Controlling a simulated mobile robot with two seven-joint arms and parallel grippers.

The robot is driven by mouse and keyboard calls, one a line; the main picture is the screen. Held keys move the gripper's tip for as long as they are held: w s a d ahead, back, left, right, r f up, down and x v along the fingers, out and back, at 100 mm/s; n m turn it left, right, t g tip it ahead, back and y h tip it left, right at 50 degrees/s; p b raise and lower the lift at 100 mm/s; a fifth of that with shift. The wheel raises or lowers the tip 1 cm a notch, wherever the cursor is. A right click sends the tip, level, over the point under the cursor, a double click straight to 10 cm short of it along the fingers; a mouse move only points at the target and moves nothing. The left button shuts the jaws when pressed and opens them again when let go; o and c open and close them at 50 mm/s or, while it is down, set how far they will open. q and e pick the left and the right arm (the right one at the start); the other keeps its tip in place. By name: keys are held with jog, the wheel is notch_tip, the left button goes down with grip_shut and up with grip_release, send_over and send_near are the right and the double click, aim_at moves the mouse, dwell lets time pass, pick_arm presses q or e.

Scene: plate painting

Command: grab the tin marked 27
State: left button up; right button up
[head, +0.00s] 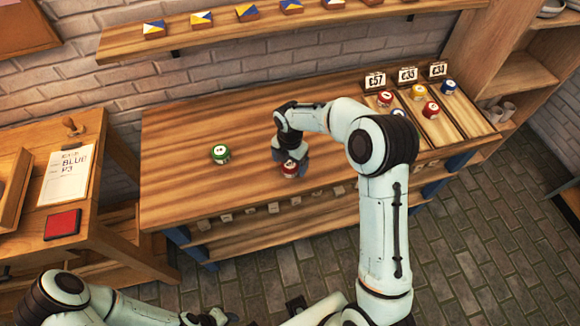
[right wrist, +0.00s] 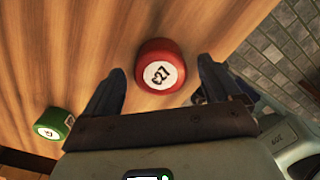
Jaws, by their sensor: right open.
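A red tin (right wrist: 157,67) with a white label reading 27 stands on the wooden table near its front edge. In the head view the red tin (head: 289,171) is partly covered by my right gripper (head: 291,161). In the right wrist view my right gripper (right wrist: 160,84) is open, with one finger on each side of the tin's near part and gaps between. A green tin (head: 220,153) stands to the left on the same table, and it also shows in the right wrist view (right wrist: 54,123).
A side table (head: 98,190) at left holds a paper sheet (head: 67,174) and a red square (head: 62,224). A wall shelf (head: 220,30) runs above. The table's left part is mostly clear.

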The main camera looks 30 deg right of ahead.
jog(key=shift+f, duration=0.7)
jog(key=c, duration=1.2)
jog(key=shift+r, duration=0.1)
